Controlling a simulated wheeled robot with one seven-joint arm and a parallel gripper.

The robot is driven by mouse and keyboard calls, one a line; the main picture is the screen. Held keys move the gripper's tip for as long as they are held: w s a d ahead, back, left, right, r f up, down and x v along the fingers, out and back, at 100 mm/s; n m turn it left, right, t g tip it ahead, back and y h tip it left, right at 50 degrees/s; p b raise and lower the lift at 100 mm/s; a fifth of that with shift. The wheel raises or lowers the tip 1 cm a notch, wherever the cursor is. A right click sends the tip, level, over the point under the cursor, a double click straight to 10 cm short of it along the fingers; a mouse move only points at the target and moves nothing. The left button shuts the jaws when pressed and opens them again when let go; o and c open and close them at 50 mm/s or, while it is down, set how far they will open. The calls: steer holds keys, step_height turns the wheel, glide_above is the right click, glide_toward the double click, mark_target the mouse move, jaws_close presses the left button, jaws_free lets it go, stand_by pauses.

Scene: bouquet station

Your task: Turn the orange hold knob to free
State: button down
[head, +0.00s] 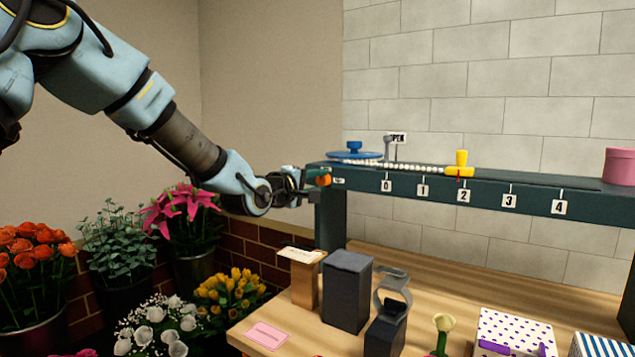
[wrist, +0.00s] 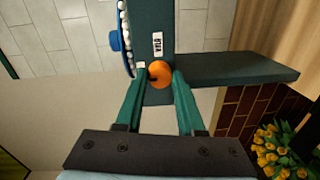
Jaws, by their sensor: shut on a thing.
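The orange hold knob (head: 324,181) sits on the left end of the dark green beam (head: 440,185) in the head view. In the wrist view the round knob (wrist: 160,74) lies between the two green fingers, with a dark mark on its face. My gripper (wrist: 160,80) is shut on the knob, one finger on each side; it also shows in the head view (head: 312,181), reaching in from the left. A small white label (wrist: 157,43) is beside the knob; its lettering is too small to read surely.
The beam carries a blue reel (head: 354,155), a white bead strand (head: 418,168), a yellow slider (head: 461,163) near mark 2 and a pink pot (head: 620,166). Below, the wooden table (head: 420,262) holds dark blocks and boxes. Flower buckets stand at lower left.

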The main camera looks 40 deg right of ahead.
steer(key=c, duration=0.5)
jaws_free()
steer(key=b+v, duration=0.2)
steer(key=v, duration=0.9)
steer(key=shift+f, duration=0.1)
steer(key=shift+d, duration=0.1)
